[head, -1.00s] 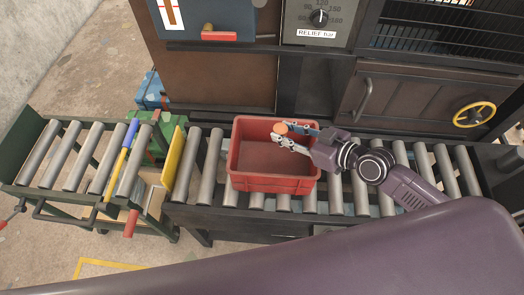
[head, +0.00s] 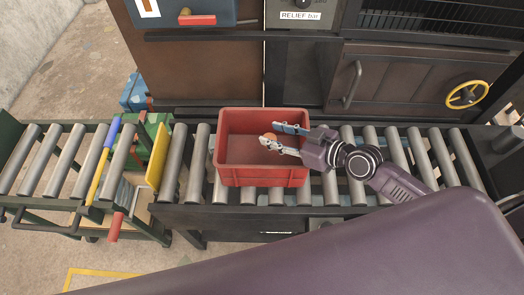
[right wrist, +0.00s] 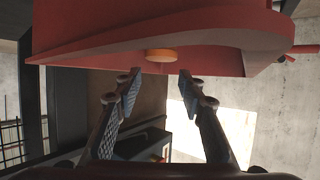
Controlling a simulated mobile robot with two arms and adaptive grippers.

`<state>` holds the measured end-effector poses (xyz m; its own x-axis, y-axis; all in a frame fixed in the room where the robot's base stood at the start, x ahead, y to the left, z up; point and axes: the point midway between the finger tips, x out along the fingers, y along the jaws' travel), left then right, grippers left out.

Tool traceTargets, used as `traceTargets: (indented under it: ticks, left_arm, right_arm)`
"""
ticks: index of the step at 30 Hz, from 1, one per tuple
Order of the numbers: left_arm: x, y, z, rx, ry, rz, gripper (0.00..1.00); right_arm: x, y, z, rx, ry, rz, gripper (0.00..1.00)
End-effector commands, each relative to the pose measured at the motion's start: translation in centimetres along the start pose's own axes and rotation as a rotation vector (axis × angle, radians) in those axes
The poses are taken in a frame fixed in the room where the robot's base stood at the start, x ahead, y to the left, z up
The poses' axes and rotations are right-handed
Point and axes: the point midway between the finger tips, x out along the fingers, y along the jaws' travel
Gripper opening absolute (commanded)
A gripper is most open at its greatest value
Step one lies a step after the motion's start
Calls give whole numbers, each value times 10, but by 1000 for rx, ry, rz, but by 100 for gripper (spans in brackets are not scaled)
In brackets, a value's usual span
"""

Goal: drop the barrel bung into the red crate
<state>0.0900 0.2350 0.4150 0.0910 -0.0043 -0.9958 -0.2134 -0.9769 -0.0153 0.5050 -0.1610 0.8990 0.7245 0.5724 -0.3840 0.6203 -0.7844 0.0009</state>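The red crate (head: 262,176) stands upright on the roller conveyor, with its open top showing in the head view. My right gripper (head: 268,134) reaches in from the right over the crate, with its fingers spread apart and nothing between them. The orange barrel bung (head: 271,142) shows small and partly hidden by the fingers, inside the crate's outline. In the right wrist view the bung (right wrist: 161,55) is a flat orange disc beyond the open fingertips (right wrist: 158,82), against the red crate (right wrist: 205,28). I cannot tell whether it rests on the crate floor. My left gripper is not in view.
Rollers (head: 415,160) lie bare on both sides of the crate. A yellow plate (head: 159,156) stands upright across the conveyor to the left. The dark machine with a yellow handwheel (head: 467,94) stands behind the conveyor.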

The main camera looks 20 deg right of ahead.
Motion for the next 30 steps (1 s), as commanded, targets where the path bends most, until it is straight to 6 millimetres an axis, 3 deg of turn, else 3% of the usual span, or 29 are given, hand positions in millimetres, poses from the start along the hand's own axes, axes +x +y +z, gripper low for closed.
traceTargets:
  ticks: [3, 14, 30]
  left_arm:
    - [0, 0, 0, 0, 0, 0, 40]
    - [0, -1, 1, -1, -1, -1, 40]
    - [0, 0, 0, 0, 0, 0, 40]
  right_arm:
    - [0, 0, 0, 0, 0, 0, 48]
    - [-6, 0, 1, -1, -2, 1, 48]
    - [-80, 0, 2, -3, -6, -2, 48]
